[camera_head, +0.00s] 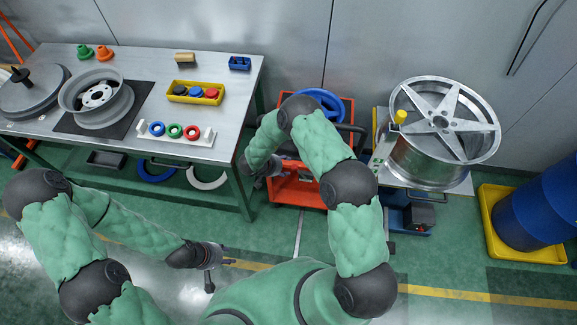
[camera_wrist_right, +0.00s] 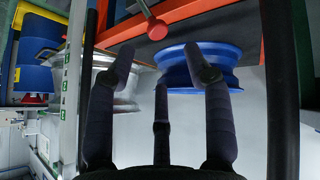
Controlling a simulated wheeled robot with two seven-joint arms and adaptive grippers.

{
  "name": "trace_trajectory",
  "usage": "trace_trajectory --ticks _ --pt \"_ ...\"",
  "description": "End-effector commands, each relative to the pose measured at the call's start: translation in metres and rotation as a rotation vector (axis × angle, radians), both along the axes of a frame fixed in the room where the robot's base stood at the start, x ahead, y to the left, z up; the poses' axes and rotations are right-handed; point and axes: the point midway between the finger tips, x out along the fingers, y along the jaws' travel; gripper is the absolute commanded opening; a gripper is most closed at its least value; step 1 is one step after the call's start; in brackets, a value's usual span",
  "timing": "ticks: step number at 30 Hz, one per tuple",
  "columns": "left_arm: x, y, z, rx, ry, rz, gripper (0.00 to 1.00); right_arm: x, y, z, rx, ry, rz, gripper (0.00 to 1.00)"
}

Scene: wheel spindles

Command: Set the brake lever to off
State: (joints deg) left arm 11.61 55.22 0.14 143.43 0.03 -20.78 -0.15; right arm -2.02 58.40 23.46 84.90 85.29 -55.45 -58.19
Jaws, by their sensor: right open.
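A lever with a round red knob (camera_wrist_right: 157,27) on a grey rod shows at the top of the right wrist view, by the edge of a red-framed cart (camera_wrist_right: 200,18). It looks like the brake lever; no off marking is readable. My right gripper (camera_wrist_right: 161,72) is open and empty, its fingers spread below the knob in the picture and not touching it. In the head view my right gripper (camera_head: 268,172) is at the red cart's (camera_head: 297,192) left side, partly hidden by my arm. My left gripper (camera_head: 212,260) hangs over the floor, away from the cart.
A blue wheel (camera_head: 320,104) lies on the cart. A silver spoked wheel (camera_head: 446,119) sits on a stand to its right. A steel table (camera_head: 222,95) with wheel parts stands left. A blue barrel (camera_head: 540,205) stands in a yellow tray at far right.

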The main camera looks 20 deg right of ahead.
Motion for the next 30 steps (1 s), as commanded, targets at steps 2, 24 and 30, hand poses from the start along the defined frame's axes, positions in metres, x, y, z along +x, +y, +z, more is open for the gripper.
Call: trace_trajectory --ticks 2,24,30 --pt "0.000 0.000 0.000 0.000 0.000 0.000 0.40 -0.003 0.008 0.011 -0.001 -0.001 0.002 0.52" --pt "0.000 0.000 0.000 0.000 0.000 0.000 0.40 -0.009 0.022 0.031 -0.001 0.000 -0.001 0.52" --pt "0.000 0.000 0.000 0.000 0.000 0.000 0.40 -0.009 0.022 0.030 0.004 -0.006 0.007 0.52"
